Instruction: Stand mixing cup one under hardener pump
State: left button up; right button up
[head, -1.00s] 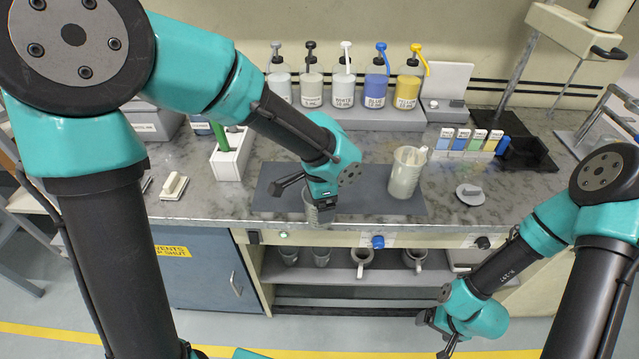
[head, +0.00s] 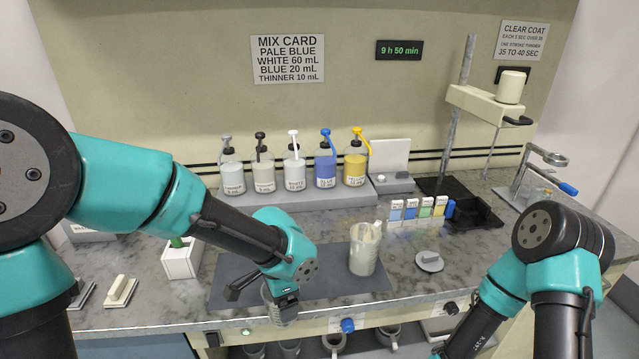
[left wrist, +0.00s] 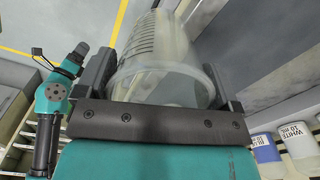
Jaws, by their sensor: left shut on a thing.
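My left gripper (head: 262,298) is shut on a clear mixing cup (head: 272,308) at the front edge of the grey mat. In the left wrist view the cup (left wrist: 165,70) sits between the two fingers, ribbed marks on its wall. The head view shows little of it behind the gripper. Several pump bottles stand in a row on a grey riser at the back: a grey-topped one (head: 231,177), a black-topped one (head: 263,175), then white, blue and yellow ones. The leftmost two labels are too small to read surely. My right gripper is mostly cut off at the bottom.
The grey mat (head: 325,286) is largely bare. A jug (head: 363,258) with sticks stands at its right end. A white holder (head: 181,262) is on the left, a round grey-handled piece (head: 429,261) on the right. The grey riser (head: 290,202) raises the bottles.

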pick_arm(q)
jog(key=w+a+n, duration=0.2)
jog(key=w+n, duration=0.2)
jog(key=w, duration=0.4)
jog(key=w+a+f+n, duration=0.1)
jog(key=w+a+n, duration=0.2)
jog(key=w, duration=0.6)
jog(key=w+a+f+n, duration=0.1)
jog(key=w+a+n, duration=0.2)
jog(key=w, duration=0.5)
jog(key=shift+w+a+f+n, duration=0.15)
jog(key=shift+w+n, duration=0.15)
jog(key=shift+n, duration=0.6)
